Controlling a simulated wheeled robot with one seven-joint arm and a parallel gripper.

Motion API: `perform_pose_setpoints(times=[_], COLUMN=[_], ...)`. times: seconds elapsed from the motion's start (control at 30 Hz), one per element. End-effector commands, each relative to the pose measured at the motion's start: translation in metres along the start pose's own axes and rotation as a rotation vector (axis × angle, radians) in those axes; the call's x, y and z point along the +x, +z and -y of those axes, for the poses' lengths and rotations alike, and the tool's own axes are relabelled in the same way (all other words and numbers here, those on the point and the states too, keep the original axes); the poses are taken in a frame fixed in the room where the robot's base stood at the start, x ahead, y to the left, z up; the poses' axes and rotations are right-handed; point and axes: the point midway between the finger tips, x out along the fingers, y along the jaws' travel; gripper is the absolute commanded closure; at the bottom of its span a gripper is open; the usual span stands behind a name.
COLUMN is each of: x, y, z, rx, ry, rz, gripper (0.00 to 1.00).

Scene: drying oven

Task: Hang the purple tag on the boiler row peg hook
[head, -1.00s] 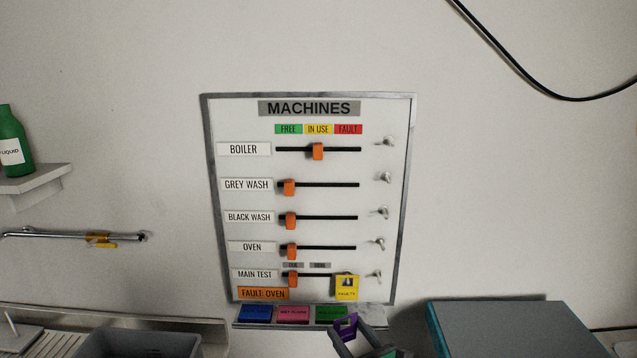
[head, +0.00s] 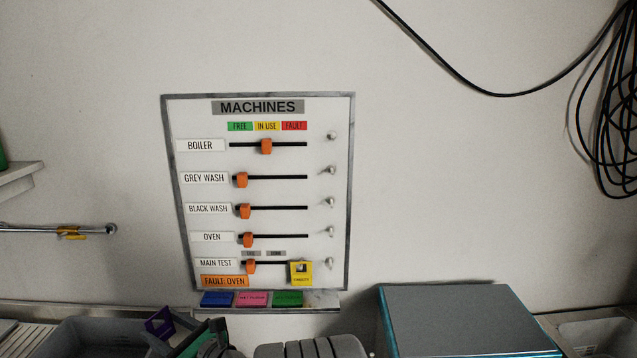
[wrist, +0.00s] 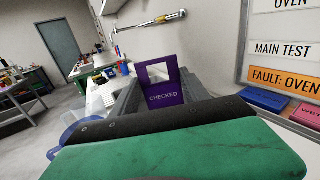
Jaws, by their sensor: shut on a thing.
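The purple tag (head: 159,321) is at the tip of my gripper (head: 176,336), low in the head view, left of and below the machine board. In the wrist view the purple tag (wrist: 163,92), with a square cut-out and the word CHECKED, stands upright beyond the green-padded finger (wrist: 180,150). My gripper is shut on it; the grip itself is partly hidden. The boiler row peg hook (head: 332,136) is the top peg at the board's right side, bare and well above and right of the tag.
The white machine board (head: 215,160) has several bare pegs below the boiler one. A yellow tag (head: 301,273) is at its lower right. A ledge (head: 322,302) below holds blue, pink and green tags. A grey-topped box (head: 465,320) stands right. Wall space right of the board is clear.

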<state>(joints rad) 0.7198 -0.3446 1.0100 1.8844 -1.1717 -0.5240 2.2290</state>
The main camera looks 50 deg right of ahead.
Motion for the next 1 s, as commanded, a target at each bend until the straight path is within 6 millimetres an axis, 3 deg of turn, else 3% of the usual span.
perform_pose_setpoints(times=[0.03,0.17,0.27,0.4,0.5,0.63,0.8,0.9,1.0], x=[-0.002,-0.015,-0.036,-0.080,-0.118,-0.175,-0.237,-0.257,-0.263], y=[0.013,0.054,0.091,0.150,0.196,0.256,0.316,0.333,0.339], z=[0.028,0.099,0.151,0.215,0.250,0.282,0.298,0.300,0.301], rx=[-0.019,-0.051,-0.074,-0.102,-0.118,-0.136,-0.147,-0.150,-0.151], ry=[-0.041,-0.171,-0.294,-0.483,-0.622,-0.802,-0.975,-1.025,-1.042], rz=[0.004,-0.003,-0.014,-0.032,-0.050,-0.076,-0.110,-0.124,-0.128], gripper=[0.84,0.84,0.84,0.84,0.84,0.84,0.84,0.84,0.84])
